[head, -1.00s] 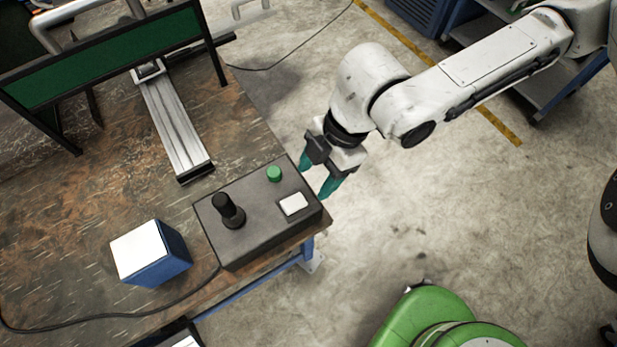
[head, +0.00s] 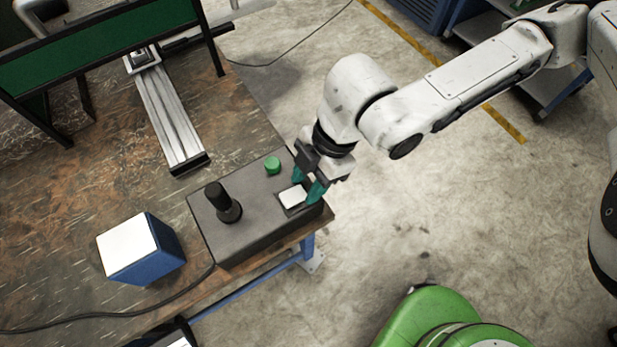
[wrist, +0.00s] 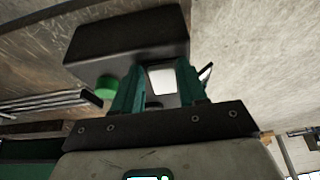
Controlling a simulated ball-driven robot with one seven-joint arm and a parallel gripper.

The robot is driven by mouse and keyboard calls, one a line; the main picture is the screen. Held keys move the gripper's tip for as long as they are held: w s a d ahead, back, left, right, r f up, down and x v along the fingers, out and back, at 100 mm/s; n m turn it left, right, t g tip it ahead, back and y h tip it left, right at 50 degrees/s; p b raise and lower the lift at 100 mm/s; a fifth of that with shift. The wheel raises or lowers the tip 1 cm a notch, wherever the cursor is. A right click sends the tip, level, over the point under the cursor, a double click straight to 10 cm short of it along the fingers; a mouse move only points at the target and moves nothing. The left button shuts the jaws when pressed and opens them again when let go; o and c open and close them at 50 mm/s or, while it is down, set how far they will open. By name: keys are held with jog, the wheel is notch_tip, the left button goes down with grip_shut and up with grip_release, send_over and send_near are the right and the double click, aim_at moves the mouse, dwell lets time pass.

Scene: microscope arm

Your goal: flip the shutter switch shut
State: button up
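The control box (head: 255,222) is dark grey and sits at the table's near right corner. A white square rocker (head: 293,197), which looks like the shutter switch, is on its top at the right end, in a dark frame. My gripper (head: 306,188) is at the switch, with its teal fingers pointing down at the box's right end. The fingers are apart and nothing is held. In the wrist view, the white switch (wrist: 162,80) shows between the two open fingers (wrist: 160,72). I cannot tell whether the fingertips touch the box or which way the switch is tipped.
A green button (head: 272,165) and a black joystick (head: 222,203) stand on the same box. A blue block with a white top (head: 142,248) is to its left. A metal rail (head: 172,120) lies behind. Open floor is to the right.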

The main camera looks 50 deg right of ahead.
jog(key=c, duration=0.7)
jog(key=shift+o, duration=0.2)
jog(key=shift+a+r+g+h+p, duration=0.4)
jog(key=shift+r+h+p, duration=0.15)
jog(key=shift+h+p, duration=0.55)
jog(key=shift+w+a+r+h+p, duration=0.1)
jog(key=shift+w+a+h+p, duration=0.05)
jog(key=shift+h+p, duration=0.55)
jog(key=shift+g+h+p, duration=0.3)
jog(key=shift+h+p, duration=0.1)
jog(key=shift+p, duration=0.05)
jog(key=o, duration=1)
jog(key=shift+a, duration=0.1)
jog(key=shift+o, duration=0.2)
